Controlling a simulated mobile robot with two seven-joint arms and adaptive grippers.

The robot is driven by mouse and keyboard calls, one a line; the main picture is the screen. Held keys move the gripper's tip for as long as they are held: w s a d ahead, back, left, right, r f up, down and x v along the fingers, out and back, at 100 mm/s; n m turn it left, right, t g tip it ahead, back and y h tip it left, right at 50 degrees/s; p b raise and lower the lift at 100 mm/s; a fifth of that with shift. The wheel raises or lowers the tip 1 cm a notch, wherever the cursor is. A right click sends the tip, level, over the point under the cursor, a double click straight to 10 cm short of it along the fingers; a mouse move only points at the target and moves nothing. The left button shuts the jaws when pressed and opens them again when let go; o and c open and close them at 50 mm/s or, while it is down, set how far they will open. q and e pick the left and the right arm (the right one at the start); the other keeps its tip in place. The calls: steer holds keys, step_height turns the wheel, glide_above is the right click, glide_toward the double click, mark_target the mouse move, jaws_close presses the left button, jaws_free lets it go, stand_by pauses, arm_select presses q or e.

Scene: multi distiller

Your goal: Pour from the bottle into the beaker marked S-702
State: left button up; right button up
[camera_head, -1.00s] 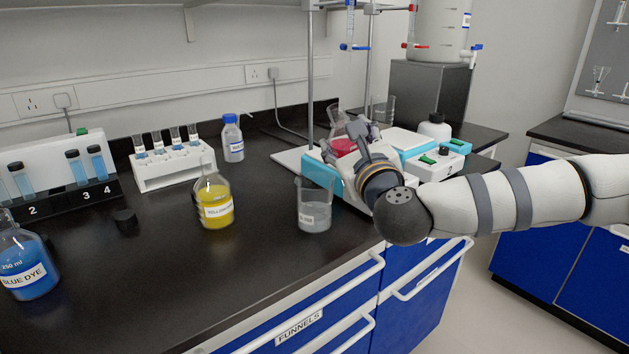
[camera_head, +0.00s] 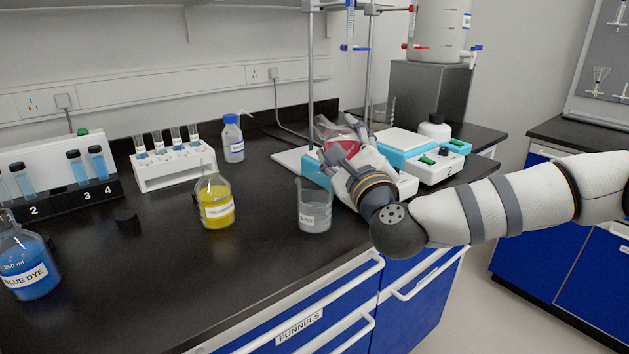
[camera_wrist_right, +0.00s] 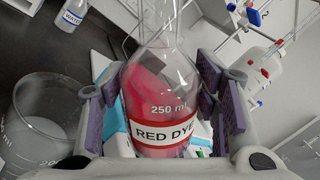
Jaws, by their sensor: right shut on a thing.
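The bottle is a clear flask of red liquid (camera_head: 337,138), labelled RED DYE in the right wrist view (camera_wrist_right: 158,105). My right gripper (camera_head: 352,142) is shut around it and holds it tilted, above the balance area. In the right wrist view the red liquid slants to one side inside the flask. A glass beaker (camera_head: 314,207) with a white label and greyish contents stands on the bench, left of and nearer than the gripper. Its label is too small to read. It also shows at the left of the right wrist view (camera_wrist_right: 42,125). My left gripper is not in view.
A yellow flask (camera_head: 215,205) stands left of the beaker, and a blue dye flask (camera_head: 25,262) at far left. Behind are a white tube rack (camera_head: 170,170) and a wash bottle (camera_head: 232,140). Stand rods (camera_head: 310,70) rise behind the gripper. A second beaker (camera_head: 384,112) stands farther back.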

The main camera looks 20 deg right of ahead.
steer(key=shift+d+n+y, duration=0.25)
steer(key=shift+n+y, duration=0.15)
steer(key=shift+n, duration=0.6)
stand_by(1.7)
steer(key=shift+d+r+n+p, duration=0.15)
steer(key=shift+r+n+p, duration=0.15)
steer(key=shift+n, duration=0.8)
stand_by(1.4)
steer(key=shift+d+f+n+t+y, duration=0.15)
steer(key=shift+n+y, duration=0.1)
steer(key=shift+n, duration=0.3)
steer(key=shift+f+n+t+y, duration=0.15)
steer(key=shift+n+y, duration=0.1)
steer(key=shift+n, duration=0.3)
stand_by(1.7)
